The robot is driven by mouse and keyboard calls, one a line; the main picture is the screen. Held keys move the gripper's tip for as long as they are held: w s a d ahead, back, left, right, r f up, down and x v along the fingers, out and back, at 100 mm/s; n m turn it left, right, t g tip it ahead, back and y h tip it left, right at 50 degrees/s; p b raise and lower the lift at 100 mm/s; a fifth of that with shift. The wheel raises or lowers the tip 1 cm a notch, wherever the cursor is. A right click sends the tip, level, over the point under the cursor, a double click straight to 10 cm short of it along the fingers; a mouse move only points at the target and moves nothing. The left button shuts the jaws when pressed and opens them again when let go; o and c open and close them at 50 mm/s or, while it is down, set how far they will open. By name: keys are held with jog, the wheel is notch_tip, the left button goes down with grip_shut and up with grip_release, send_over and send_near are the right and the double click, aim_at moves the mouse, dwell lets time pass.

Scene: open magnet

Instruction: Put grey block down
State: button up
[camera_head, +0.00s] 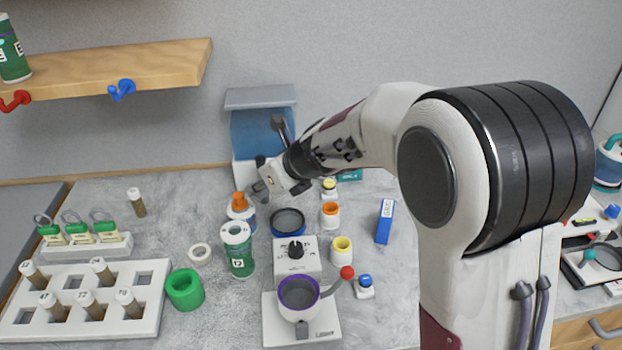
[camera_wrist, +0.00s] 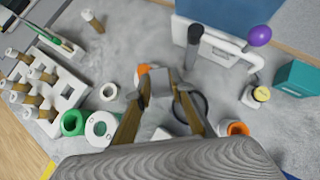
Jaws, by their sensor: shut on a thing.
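My gripper (camera_head: 266,186) hangs over the back middle of the bench, near an orange-capped bottle (camera_head: 239,211) and in front of the blue and white device. In the wrist view my gripper (camera_wrist: 162,82) is shut on a small grey block (camera_wrist: 159,88), which shows between the two brownish fingers. The block appears held above the bench, but its exact height cannot be told. In the head view the block is small and hard to separate from the grey fingers.
A blue and white device (camera_head: 262,135) stands behind. A green-labelled jar (camera_head: 238,250), a dark-rimmed round dish (camera_head: 288,222) and a white machine with a purple-rimmed cup (camera_head: 299,293) stand in front. A white vial rack (camera_head: 145,320) lies left. Bare bench shows left of the orange-capped bottle.

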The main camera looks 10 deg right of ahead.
jog(key=d+f, duration=0.2)
jog(key=d, duration=1)
jog(key=w+d+f+n, duration=0.1)
jog(key=d+f, duration=0.2)
jog(key=d, duration=0.8)
jog(key=shift+d+y, duration=0.3)
jog(key=shift+d, duration=0.1)
jog(key=shift+w, duration=0.15)
send_over(314, 180)
jog(key=shift+d+f, duration=0.1)
jog(key=shift+f, duration=0.9)
notch_tip(314, 180, down, 4)
jog(key=shift+f, duration=0.15)
jog(key=shift+w+f, duration=0.1)
jog(key=shift+f, duration=0.25)
